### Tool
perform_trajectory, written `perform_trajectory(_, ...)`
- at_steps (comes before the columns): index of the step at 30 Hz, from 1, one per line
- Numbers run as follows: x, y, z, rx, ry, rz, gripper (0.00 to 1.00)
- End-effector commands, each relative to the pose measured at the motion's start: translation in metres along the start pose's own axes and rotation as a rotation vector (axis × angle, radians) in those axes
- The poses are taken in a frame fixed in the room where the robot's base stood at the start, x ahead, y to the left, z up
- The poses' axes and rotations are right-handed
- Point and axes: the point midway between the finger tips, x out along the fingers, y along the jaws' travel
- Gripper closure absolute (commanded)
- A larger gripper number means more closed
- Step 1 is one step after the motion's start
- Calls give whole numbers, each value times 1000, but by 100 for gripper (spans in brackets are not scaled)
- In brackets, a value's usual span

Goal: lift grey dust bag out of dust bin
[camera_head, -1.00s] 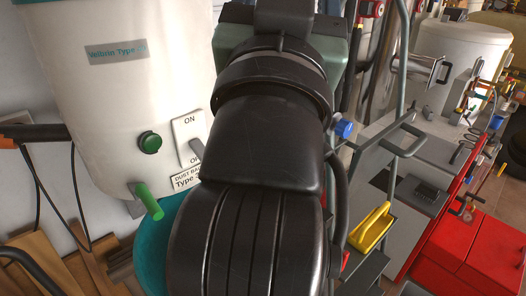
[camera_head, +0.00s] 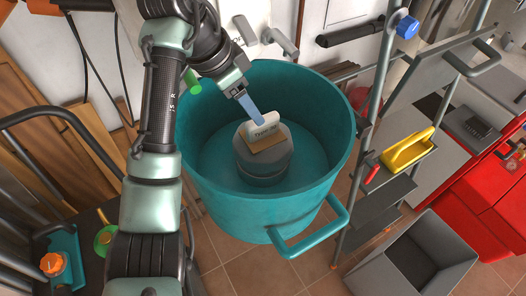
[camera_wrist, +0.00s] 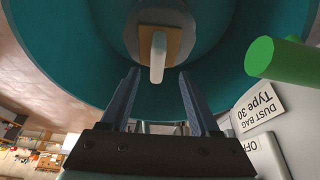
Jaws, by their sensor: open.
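The teal dust bin (camera_head: 205,185) stands on the floor in the middle of the head view, and its inside fills the top of the wrist view (camera_wrist: 85,45). The grey dust bag (camera_head: 263,172) sits inside it, upright, with a tan collar and a pale, lettered tab (camera_head: 263,128) on top. In the wrist view the tab (camera_wrist: 157,57) stands out from the tan plate (camera_wrist: 174,40). My gripper (camera_head: 257,117) points down into the bin, close to the tab. Its blue fingers (camera_wrist: 158,77) are open, with the tab just beyond and between the tips; contact is unclear.
A teal handle (camera_head: 310,240) sticks out at the bin's front. A grey ladder (camera_head: 375,130) rises right of it, with a yellow tool (camera_head: 408,148). A grey open box (camera_head: 415,262) stands at lower right. A green handle (camera_wrist: 280,62) shows in the wrist view.

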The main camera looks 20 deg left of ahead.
Motion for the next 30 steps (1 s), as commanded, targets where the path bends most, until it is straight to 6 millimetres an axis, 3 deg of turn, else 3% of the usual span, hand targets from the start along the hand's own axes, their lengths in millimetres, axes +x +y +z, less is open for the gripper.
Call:
perform_trajectory(3,17,0,0,-1,1,0,38)
perform_trajectory(11,35,2,-2,-3,0,0,38)
perform_trajectory(18,70,4,-2,-2,1,-2,38)
perform_trajectory(27,77,4,-1,-1,2,-4,38)
perform_trajectory(30,77,4,-1,-1,2,-4,54)
